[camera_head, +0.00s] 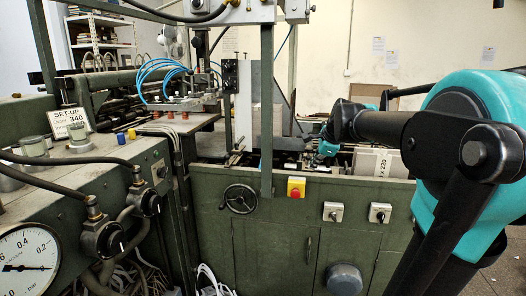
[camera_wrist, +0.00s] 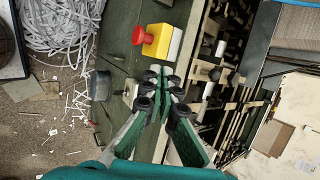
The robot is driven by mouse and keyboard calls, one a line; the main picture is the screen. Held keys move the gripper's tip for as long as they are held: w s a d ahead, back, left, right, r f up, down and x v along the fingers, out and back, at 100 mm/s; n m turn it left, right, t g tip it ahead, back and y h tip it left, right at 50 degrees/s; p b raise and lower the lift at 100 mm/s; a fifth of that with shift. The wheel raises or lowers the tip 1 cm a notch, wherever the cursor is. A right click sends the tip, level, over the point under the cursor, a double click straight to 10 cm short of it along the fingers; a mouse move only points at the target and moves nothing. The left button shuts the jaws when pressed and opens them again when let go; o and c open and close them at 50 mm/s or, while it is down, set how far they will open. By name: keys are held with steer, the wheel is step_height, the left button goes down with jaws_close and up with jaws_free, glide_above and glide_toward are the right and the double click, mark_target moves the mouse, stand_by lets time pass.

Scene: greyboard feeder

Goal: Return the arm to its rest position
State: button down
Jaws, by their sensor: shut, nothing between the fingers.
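My gripper (camera_head: 326,149) is at the end of my black and teal arm, which reaches in from the right over the green feeder machine (camera_head: 255,232). In the wrist view my gripper (camera_wrist: 161,82) has its dark fingertips together, with nothing held between them. It is seen from above, over the machine's edge. The yellow box with a red button (camera_wrist: 157,40) shows just beyond the fingertips in the wrist view. I cannot tell the gap between fingers and machine.
The red button box (camera_head: 296,187) and a black handwheel (camera_head: 239,199) stick out from the machine front. A control desk with a gauge (camera_head: 25,263) stands at the left. Tangled white strips (camera_wrist: 62,22) lie on the floor.

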steer(key=s+d+f+n+g+h, duration=0.1)
steer(key=s+f+n+g+h, duration=0.1)
steer(key=s+f+n, duration=1.7)
steer(key=s+f, duration=0.6)
steer(key=f, duration=0.1)
steer(key=shift+s+d+f+h, duration=0.15)
steer(key=shift+d+f+h, duration=0.05)
steer(key=shift+f+h, duration=0.15)
